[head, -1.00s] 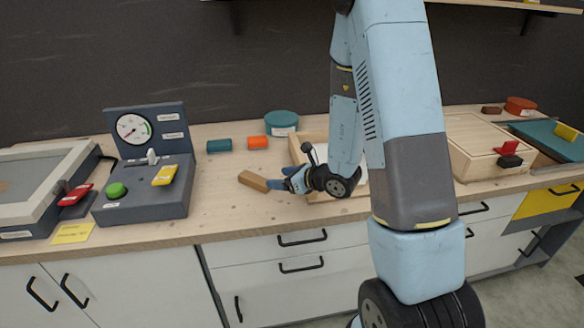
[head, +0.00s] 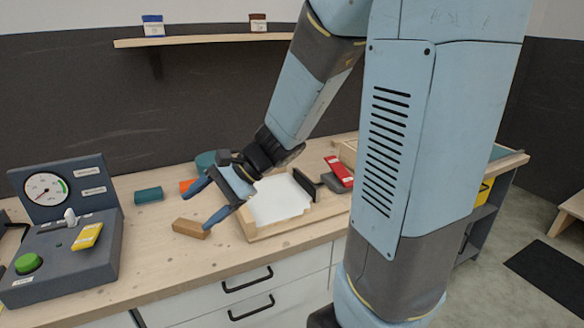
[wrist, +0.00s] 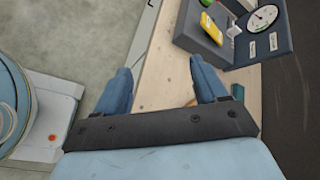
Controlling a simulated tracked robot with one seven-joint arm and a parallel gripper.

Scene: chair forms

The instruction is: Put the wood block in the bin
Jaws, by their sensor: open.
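The wood block (head: 189,228) is a small brown bar lying on the light wooden worktop, left of a shallow wooden tray with a white floor (head: 285,232). This tray may be the bin; no other bin is plain to see. My gripper (head: 195,213) is open and empty, its blue fingers spread just above and behind the block, pointing left. One fingertip overlaps the block's right end in the head view; I cannot tell whether they touch. In the wrist view my open gripper (wrist: 160,68) has bare worktop between its fingers, and I cannot make out the block clearly.
A grey gauge panel (head: 62,235) stands at the left. A teal block (head: 148,194), an orange block (head: 187,185) and a teal round tub (head: 205,160) lie behind the gripper. A red-handled device (head: 338,172) stands right of the tray. Worktop in front of the panel is clear.

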